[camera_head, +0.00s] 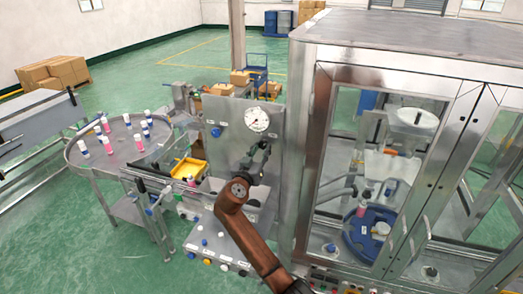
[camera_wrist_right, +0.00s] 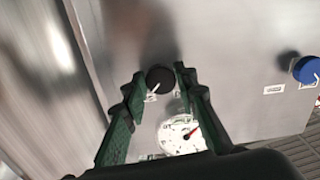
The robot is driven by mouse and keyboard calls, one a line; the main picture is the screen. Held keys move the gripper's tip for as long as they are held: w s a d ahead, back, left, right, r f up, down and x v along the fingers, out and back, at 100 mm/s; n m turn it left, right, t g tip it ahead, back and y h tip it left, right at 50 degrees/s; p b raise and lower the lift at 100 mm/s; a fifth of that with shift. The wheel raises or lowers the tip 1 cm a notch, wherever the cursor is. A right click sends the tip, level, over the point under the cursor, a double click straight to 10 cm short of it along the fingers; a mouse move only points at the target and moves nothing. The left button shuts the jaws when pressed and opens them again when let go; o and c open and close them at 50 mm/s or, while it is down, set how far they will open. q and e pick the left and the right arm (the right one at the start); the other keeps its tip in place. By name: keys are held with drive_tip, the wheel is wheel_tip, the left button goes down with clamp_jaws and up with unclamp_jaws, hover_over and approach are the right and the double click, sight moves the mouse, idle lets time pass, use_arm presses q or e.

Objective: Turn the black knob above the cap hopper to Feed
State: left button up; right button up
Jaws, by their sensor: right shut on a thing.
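The black knob (camera_wrist_right: 160,78) is on the upright metal panel (camera_head: 232,108). In the wrist view it sits between the fingertips of my right gripper (camera_wrist_right: 161,80), which is shut on it. Its white pointer mark slants to the lower left in that view. Small labels flank the knob, too small to read. In the head view my right gripper (camera_head: 264,148) reaches the panel just below the round white gauge (camera_head: 257,119) and hides the knob. The gauge also shows in the wrist view (camera_wrist_right: 180,135). I cannot clearly make out the cap hopper. My left gripper is not in view.
A blue knob (camera_wrist_right: 307,69) is on the same panel, to the side. A glazed metal cabinet (camera_head: 300,130) stands close on the right. On the left are a round table (camera_head: 88,160) with several small bottles and a yellow tray (camera_head: 189,168).

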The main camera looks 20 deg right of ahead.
drive_tip(key=shift+c, duration=0.7)
drive_tip(key=n+b, duration=0.1)
drive_tip(key=n, duration=0.5)
drive_tip(key=shift+r, duration=0.1)
drive_tip(key=n, duration=0.2)
drive_tip(key=shift+d+r+n+p, duration=0.1)
drive_tip(key=shift+n+p, duration=0.2)
drive_tip(key=shift+n, duration=0.1)
drive_tip(key=n+p, duration=0.1)
drive_tip(key=n, duration=0.3)
drive_tip(key=shift+s, duration=0.1)
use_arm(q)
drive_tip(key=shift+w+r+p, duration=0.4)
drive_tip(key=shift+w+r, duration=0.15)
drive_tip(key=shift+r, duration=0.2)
use_arm(e)
drive_tip(key=n, duration=0.5)
drive_tip(key=shift+n, duration=0.3)
